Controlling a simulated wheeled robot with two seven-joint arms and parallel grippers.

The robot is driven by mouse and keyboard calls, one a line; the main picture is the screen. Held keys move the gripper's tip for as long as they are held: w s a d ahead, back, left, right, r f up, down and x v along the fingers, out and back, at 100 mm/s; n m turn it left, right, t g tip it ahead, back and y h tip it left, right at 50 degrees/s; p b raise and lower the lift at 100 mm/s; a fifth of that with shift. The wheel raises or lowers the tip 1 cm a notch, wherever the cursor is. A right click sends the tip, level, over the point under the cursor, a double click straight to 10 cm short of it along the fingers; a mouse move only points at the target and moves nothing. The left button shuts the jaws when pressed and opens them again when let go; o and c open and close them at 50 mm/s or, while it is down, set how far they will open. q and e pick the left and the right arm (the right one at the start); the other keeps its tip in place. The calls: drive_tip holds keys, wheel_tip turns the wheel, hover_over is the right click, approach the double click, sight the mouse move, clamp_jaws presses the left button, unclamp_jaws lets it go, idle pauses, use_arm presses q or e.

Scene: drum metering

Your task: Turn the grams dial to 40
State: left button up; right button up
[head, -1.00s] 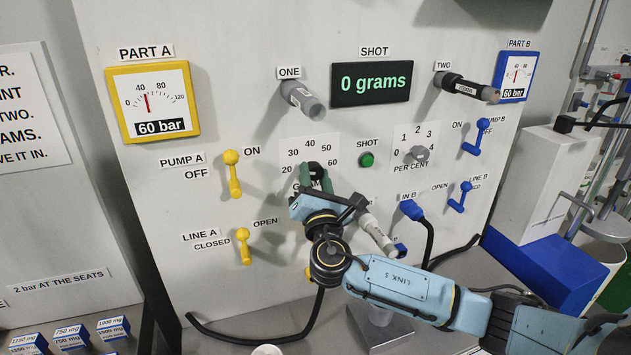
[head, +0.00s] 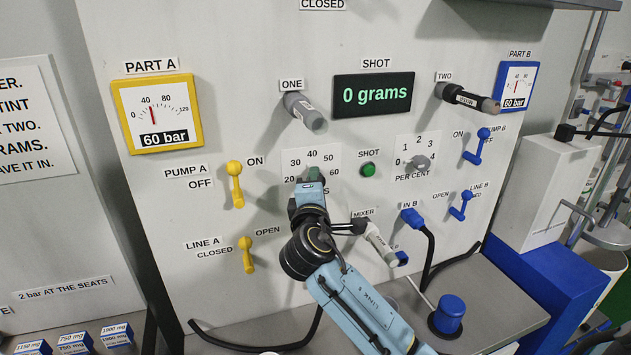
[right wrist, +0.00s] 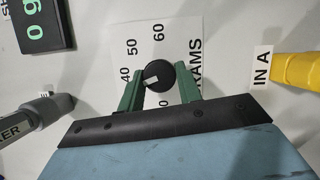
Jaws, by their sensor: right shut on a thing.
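The grams dial (right wrist: 160,71) is a round black knob with a white mark on its face. In the right wrist view the white mark points left and slightly down, near the 40 (right wrist: 125,75); I cannot read its exact setting. My right gripper (right wrist: 160,87) is shut on the dial, a green finger on each side. In the head view my right gripper (head: 311,178) hides the dial and the lower middle of its scale (head: 295,163). The green shot readout (head: 374,94) shows 0 grams. My left gripper is not in view.
The green shot button (head: 368,170) and the per cent dial (head: 421,162) are to the right. Yellow levers (head: 235,184) stand left. Nozzles ONE (head: 305,111) and TWO (head: 468,95) stick out above. A grey mixer tube (head: 380,243) is close to my right arm.

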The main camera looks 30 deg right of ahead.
drive_tip(key=shift+r+m+g+y+p, duration=0.15)
drive_tip(key=shift+m+g+y+p, duration=0.3)
drive_tip(key=shift+m+p, duration=0.85)
drive_tip(key=shift+m, duration=0.5)
drive_tip(key=o, duration=1)
drive_tip(key=b+v, duration=0.2)
drive_tip(key=v, duration=1.1)
drive_tip(key=shift+s+a+r, duration=0.1)
drive_tip(key=shift+s, duration=0.05)
